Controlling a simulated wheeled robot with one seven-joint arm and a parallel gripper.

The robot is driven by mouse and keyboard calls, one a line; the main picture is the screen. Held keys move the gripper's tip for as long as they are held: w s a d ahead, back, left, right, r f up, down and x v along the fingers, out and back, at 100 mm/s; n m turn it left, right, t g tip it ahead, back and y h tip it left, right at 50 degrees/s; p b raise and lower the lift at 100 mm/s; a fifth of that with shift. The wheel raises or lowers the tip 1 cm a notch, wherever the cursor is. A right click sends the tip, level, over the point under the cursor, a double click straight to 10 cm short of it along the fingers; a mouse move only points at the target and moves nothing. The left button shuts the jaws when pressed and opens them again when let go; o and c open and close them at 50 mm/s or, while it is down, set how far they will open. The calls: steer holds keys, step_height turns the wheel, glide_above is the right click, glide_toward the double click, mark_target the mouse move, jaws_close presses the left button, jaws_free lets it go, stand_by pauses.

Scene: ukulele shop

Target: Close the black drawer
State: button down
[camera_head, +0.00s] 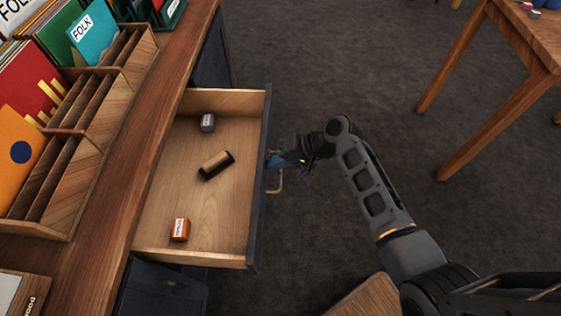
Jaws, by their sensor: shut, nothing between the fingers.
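The black drawer (260,165) stands pulled out from the wooden counter. Its inside is light wood, and its dark front faces right, with a pale bar handle (278,181) on it. My gripper (279,161) is at the outer side of the drawer front, close to the handle's upper end. It is shut and holds nothing. Whether the fingertips touch the front or the handle cannot be told from this angle.
In the drawer lie a grey box (207,122), a dark and tan block (215,165) and an orange box (180,229). Record racks (85,120) stand on the counter (150,135). A wooden table (540,40) is at upper right. Grey carpet lies between.

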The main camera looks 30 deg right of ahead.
steer(key=w+a+b, duration=0.2)
steer(key=w+a, duration=0.5)
steer(key=a, duration=0.3)
steer(key=w+a+b, duration=0.3)
steer(key=w+a, duration=0.5)
steer(key=a, duration=0.3)
steer(key=shift+w+a+b, duration=0.2)
steer(key=shift+w+b, duration=0.05)
steer(key=shift+b, duration=0.1)
steer(key=shift+a+r, duration=0.1)
steer(key=shift+r, duration=0.05)
steer(key=s+d+r+p, duration=0.2)
steer(key=s+d+r, duration=0.4)
steer(key=d, duration=0.4)
steer(key=shift+s+r, duration=0.2)
steer(key=shift+s, duration=0.3)
